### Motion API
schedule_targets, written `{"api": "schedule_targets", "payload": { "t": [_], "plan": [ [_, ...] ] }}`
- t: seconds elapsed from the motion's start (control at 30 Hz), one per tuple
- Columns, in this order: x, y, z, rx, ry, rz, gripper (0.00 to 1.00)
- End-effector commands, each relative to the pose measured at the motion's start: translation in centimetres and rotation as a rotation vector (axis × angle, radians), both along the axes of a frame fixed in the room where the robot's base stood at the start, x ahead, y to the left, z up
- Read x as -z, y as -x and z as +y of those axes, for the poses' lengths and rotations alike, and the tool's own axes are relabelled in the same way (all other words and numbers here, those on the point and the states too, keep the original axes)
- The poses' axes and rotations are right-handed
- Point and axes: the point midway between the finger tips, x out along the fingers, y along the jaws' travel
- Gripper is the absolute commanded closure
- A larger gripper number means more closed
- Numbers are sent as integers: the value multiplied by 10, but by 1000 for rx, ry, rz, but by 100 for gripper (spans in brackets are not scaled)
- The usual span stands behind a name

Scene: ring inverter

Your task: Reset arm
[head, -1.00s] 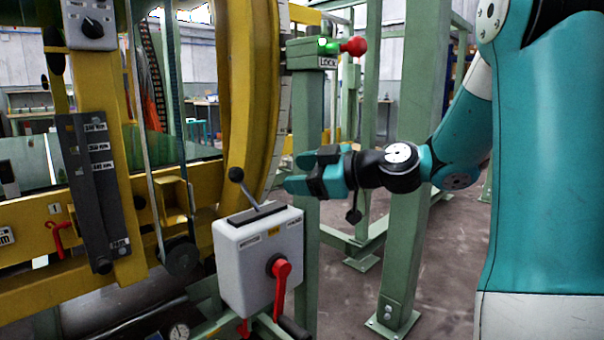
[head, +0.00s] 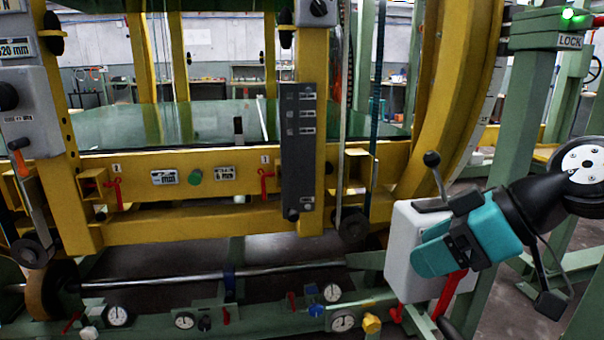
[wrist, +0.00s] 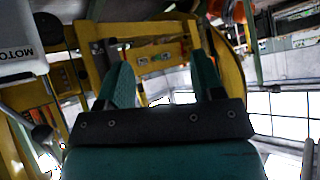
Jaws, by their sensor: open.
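My arm reaches in from the right in the head view, with my teal and black gripper (head: 432,256) pointing left. It overlaps the front of the grey control box (head: 402,235) in the picture; I cannot tell whether they touch. In the wrist view my gripper (wrist: 162,75) shows two teal fingers spread apart with nothing between them. A black-knobbed lever (head: 433,160) stands up from the top of the box. The red handle (head: 449,291) on the box is partly hidden behind my gripper.
The yellow ring frame (head: 455,90) with its crossbeams fills the middle and left. A green post (head: 517,125) with a LOCK label (head: 569,41) and a lit green lamp (head: 568,14) stands at the right. Dials and small knobs line the low green rail (head: 260,322).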

Motion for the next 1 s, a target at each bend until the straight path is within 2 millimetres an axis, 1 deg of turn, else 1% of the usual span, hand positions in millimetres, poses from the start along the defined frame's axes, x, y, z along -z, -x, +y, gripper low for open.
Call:
{"api": "schedule_targets", "payload": {
  "t": [0.03,0.13,0.2,0.27,0.3,0.43,0.47,0.5,0.67,0.77,0.87,0.97,1.0],
  "plan": [
    [6,21,14,-16,35,84,39],
    [17,54,26,6,107,235,39],
    [22,74,29,31,158,318,39],
    [26,90,30,56,202,379,39],
    [29,101,30,76,229,417,39],
    [34,131,27,147,321,515,39],
    [26,133,25,159,329,527,39],
    [12,130,25,162,324,526,39],
    [-21,130,25,161,322,526,39],
    [-45,129,25,160,321,525,39],
    [-73,129,25,160,320,525,39],
    [-111,129,25,159,320,524,39],
    [-128,129,25,159,320,524,39]
  ]
}}
